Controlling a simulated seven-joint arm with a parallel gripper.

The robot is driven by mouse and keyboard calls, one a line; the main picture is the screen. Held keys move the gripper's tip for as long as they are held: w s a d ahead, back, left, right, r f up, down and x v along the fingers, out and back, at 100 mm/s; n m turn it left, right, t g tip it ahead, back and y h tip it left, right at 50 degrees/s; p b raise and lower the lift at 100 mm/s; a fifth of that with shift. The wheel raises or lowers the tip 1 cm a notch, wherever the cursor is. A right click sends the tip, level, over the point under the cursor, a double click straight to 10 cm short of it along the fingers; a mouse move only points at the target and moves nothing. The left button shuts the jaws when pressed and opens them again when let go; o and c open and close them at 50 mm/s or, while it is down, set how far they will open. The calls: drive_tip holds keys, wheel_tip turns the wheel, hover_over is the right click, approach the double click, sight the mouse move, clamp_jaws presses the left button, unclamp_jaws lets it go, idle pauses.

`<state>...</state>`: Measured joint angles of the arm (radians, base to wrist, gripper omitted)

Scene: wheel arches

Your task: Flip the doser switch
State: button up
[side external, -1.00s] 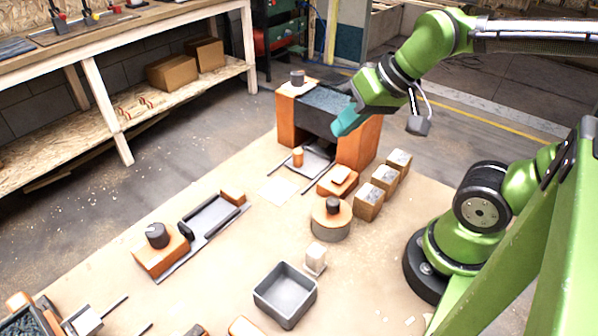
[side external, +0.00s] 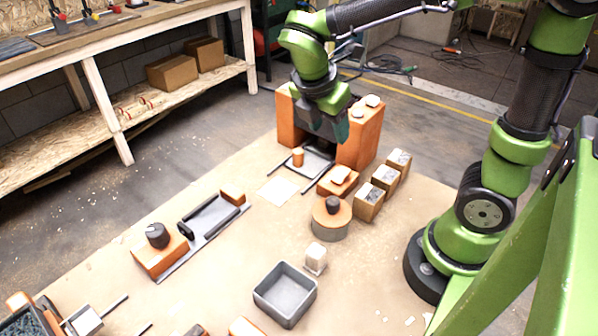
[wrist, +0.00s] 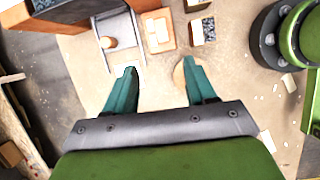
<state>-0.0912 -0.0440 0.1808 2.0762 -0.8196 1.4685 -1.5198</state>
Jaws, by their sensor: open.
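Which part is the doser switch, I cannot tell for certain. An orange two-post stand (side external: 362,135) with a dark trough between the posts is at the back of the board. Small pale round pieces (side external: 365,107) sit on its right post. My gripper (side external: 338,130) is over this stand in the side view, hiding most of the trough and the left post's top. In the wrist view my gripper (wrist: 160,80) has its teal fingers spread, with nothing between them.
An orange block with a pale piece (side external: 338,178), gravel-topped boxes (side external: 368,202) and a round drum with a black knob (side external: 331,218) stand nearby. A grey bin (side external: 285,293) and a block with a dark knob (side external: 160,253) are nearer the camera.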

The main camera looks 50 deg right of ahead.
sight(342, 173)
drive_tip(key=shift+n, duration=0.3)
drive_tip(key=x, duration=1.7)
drive_tip(key=shift+s, duration=0.1)
clamp_jaws()
drive_tip(key=shift+d+y, duration=0.2)
drive_tip(key=shift+y, duration=0.75)
drive_tip(key=shift+d+y, duration=0.2)
drive_tip(key=shift+y, duration=0.75)
unclamp_jaws()
drive_tip(key=shift+r, duration=0.15)
